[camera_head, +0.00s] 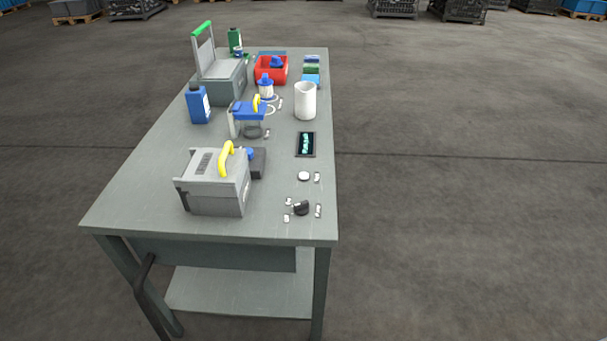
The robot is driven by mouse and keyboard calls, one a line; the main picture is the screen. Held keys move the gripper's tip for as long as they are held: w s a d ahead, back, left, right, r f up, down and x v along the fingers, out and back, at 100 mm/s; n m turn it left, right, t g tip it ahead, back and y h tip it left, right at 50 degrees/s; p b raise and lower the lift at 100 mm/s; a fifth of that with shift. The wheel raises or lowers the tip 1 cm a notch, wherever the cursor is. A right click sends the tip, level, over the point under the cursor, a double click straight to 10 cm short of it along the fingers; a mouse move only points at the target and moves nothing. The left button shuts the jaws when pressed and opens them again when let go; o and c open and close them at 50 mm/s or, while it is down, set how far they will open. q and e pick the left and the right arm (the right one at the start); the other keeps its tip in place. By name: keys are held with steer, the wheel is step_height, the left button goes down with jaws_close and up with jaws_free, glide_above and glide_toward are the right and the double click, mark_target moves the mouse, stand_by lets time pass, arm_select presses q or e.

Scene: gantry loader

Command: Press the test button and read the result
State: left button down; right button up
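A long grey workbench (140,190) stands ahead of me with devices on its top. A grey box-shaped device (215,190) with a yellow handle (226,158) sits at the near end. A dark box (259,165) with a small blue top part adjoins it at its right. A dark panel with lit cyan marks (306,144) lies near the bench's right edge; the marks are too small to read. A white round piece (304,176) and a black round piece (301,208) lie nearer. I cannot tell which part is the test button. Neither gripper is in view.
A blue bottle (198,104), a blue-topped device (249,112), a white cylinder (305,101), a red bin (271,70) and a grey case with raised lid (221,82) stand farther back. Small pale pieces surround the black round piece. The floor (450,200) right of the bench is clear.

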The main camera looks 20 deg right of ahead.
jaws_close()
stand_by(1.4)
